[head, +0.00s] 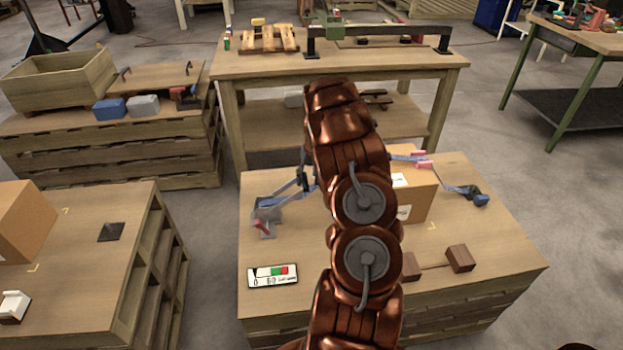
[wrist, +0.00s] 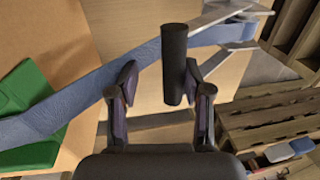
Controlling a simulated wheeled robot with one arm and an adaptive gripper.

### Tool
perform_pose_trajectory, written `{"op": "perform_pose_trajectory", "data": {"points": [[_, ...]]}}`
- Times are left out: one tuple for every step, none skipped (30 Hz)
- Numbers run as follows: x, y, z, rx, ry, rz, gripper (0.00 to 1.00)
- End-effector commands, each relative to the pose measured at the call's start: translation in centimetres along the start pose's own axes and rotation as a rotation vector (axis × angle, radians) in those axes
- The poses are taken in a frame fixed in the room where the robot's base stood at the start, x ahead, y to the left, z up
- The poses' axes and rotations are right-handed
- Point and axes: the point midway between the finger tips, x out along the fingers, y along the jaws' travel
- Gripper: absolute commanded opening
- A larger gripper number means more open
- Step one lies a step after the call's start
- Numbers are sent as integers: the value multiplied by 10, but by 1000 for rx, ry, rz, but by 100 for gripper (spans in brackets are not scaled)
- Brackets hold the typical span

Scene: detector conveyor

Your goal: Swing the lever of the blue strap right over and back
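In the wrist view my gripper (wrist: 160,76) has its two fingers apart, one on each side of a dark cylindrical bar (wrist: 174,60). The bar looks like the lever's handle; its lower end lies between the fingers. A clear gap shows on the left, and the right fingertip is close to it or touching. The blue strap (wrist: 75,98) runs behind the fingers from lower left to pale metal plates (wrist: 232,40) at upper right. In the head view, grey and blue strap hardware (head: 268,211) lies left of my arm, which hides part of this area.
A cardboard box (head: 415,206) stands behind my arm on the table (head: 480,285). Other strap hardware (head: 470,194) lies right of it. Wooden blocks (head: 460,258) and a marked card (head: 273,275) lie near the front. A green object (wrist: 25,90) is at left in the wrist view.

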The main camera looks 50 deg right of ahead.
Motion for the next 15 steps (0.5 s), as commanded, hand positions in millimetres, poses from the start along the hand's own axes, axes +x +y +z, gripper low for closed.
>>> {"op": "perform_pose_trajectory", "data": {"points": [[2, 1, 0, 1, -1, -11, 48], [3, 0, 0, -1, -2, -16, 48], [4, 0, 0, -3, -2, -21, 48], [4, 0, 0, -4, -3, -23, 48], [4, 0, 0, -4, -3, -25, 48], [5, 0, 0, -5, -3, -27, 48], [5, -1, 0, -5, -3, -27, 48], [5, -1, 0, -6, -3, -28, 48], [5, -1, 0, -6, -3, -28, 48], [5, -1, 0, -6, -3, -27, 48], [5, -1, 0, -6, -3, -27, 48], [5, -2, 0, -6, -3, -27, 48], [5, -2, 0, -6, -3, -27, 44], [5, -2, 0, -6, -3, -27, 41], [4, -2, 0, -4, -3, -26, 37]]}}
